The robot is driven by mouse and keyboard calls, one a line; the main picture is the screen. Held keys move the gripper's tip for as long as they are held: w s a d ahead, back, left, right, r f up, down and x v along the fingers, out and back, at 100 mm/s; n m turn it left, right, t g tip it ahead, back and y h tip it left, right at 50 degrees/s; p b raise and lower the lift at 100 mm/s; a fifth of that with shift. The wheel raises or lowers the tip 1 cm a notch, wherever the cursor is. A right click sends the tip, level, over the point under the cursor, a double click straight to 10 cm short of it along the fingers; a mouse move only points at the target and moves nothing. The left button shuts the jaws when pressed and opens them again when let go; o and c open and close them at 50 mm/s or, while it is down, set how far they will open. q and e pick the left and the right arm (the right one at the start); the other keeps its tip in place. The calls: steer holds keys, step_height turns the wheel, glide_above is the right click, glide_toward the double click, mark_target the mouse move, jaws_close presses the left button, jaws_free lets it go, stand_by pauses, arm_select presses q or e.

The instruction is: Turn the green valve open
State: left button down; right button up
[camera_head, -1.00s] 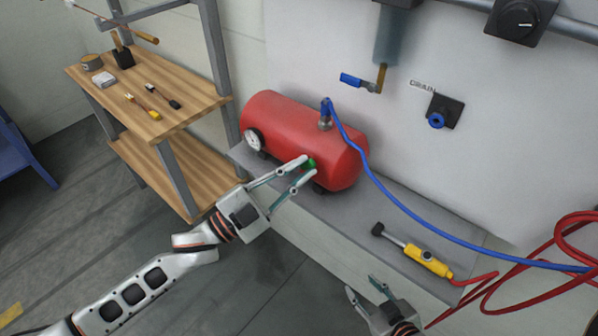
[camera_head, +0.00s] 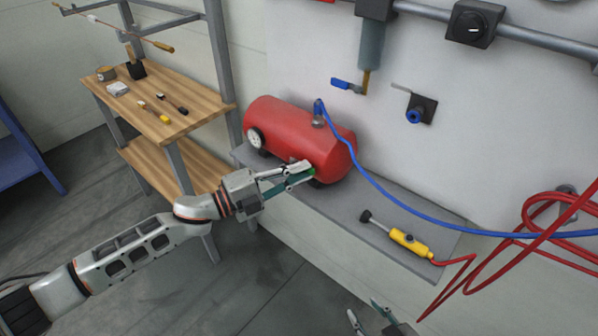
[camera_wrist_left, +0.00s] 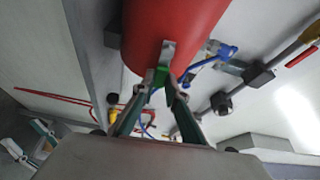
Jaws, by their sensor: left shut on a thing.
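The green valve (camera_wrist_left: 161,76) sits low on the end of the red tank (camera_head: 290,135). In the head view only a small bit of green (camera_head: 312,170) shows, at my left fingertips. My left gripper (camera_head: 306,172) reaches in from the left and is shut on the green valve. In the left wrist view its fingertips (camera_wrist_left: 160,80) lie on either side of the green part, which is partly hidden between them. My right gripper (camera_head: 370,315) is at the bottom edge, fingers apart and empty, away from the tank.
The tank stands on a grey ledge (camera_head: 352,210). A blue hose (camera_head: 385,192) runs from its top to the right. A yellow tool (camera_head: 410,242) with a red hose (camera_head: 480,262) lies on the ledge. A wooden shelf (camera_head: 135,105) stands at left. A blue-handled valve (camera_head: 347,86) is on the wall.

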arm_select(q)
steer(key=shift+f+m+y+p, duration=0.25)
steer(key=shift+m+y+p, duration=0.1)
steer(key=shift+m, duration=0.35)
steer(key=c, duration=2)
jaws_free()
steer(key=shift+f, duration=0.1)
steer(key=v, duration=1.2)
